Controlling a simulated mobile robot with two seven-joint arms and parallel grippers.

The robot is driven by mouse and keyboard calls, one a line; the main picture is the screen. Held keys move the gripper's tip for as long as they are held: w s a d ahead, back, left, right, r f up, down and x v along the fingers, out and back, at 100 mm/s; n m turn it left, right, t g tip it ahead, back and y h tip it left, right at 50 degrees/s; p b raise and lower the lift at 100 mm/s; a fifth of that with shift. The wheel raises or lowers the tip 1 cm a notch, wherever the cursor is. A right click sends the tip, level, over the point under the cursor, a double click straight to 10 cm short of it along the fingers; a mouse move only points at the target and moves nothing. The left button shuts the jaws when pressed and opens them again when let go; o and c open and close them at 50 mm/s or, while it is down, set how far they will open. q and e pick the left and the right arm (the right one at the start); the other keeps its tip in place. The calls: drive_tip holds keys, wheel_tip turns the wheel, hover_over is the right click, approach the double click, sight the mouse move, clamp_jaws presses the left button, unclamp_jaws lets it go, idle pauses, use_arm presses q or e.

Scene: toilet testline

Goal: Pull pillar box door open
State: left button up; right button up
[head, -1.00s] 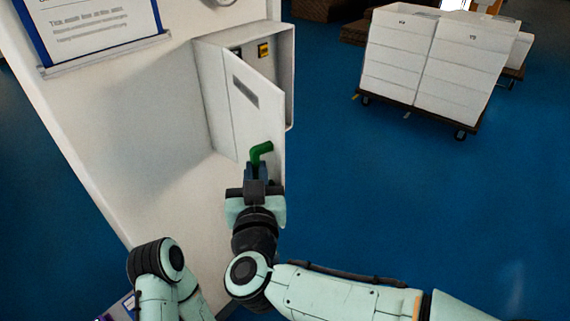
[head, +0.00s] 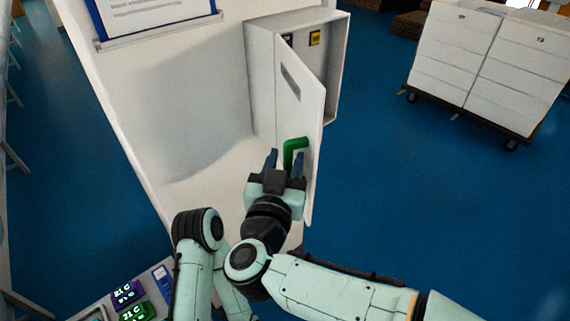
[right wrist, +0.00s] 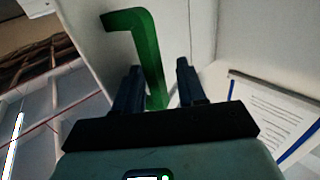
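The white pillar box (head: 333,85) is fixed to the side of the pale pillar in the head view. Its door (head: 302,108) stands ajar, with a gap along the right side and yellow and dark parts visible inside at the top. A green L-shaped handle (head: 292,147) is on the door; it also shows large in the right wrist view (right wrist: 146,50). My right gripper (head: 284,160) is open at the handle, its two fingers apart. The handle's lower end appears between the fingers; contact cannot be told. My left gripper is not in view.
A cart with stacked white boxes (head: 490,60) stands at the upper right. A framed notice (head: 155,15) hangs on the pillar. Devices with lit displays (head: 130,300) lie at the lower left. The blue floor right of the door is clear.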

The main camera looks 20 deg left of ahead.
drive_tip(key=shift+s+d, duration=0.15)
drive_tip(key=shift+s, duration=0.5)
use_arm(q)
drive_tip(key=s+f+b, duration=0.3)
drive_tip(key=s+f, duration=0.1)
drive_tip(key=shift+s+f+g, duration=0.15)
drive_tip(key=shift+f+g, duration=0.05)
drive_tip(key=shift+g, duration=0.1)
use_arm(e)
drive_tip(key=s+d, duration=0.2)
drive_tip(key=s, duration=1)
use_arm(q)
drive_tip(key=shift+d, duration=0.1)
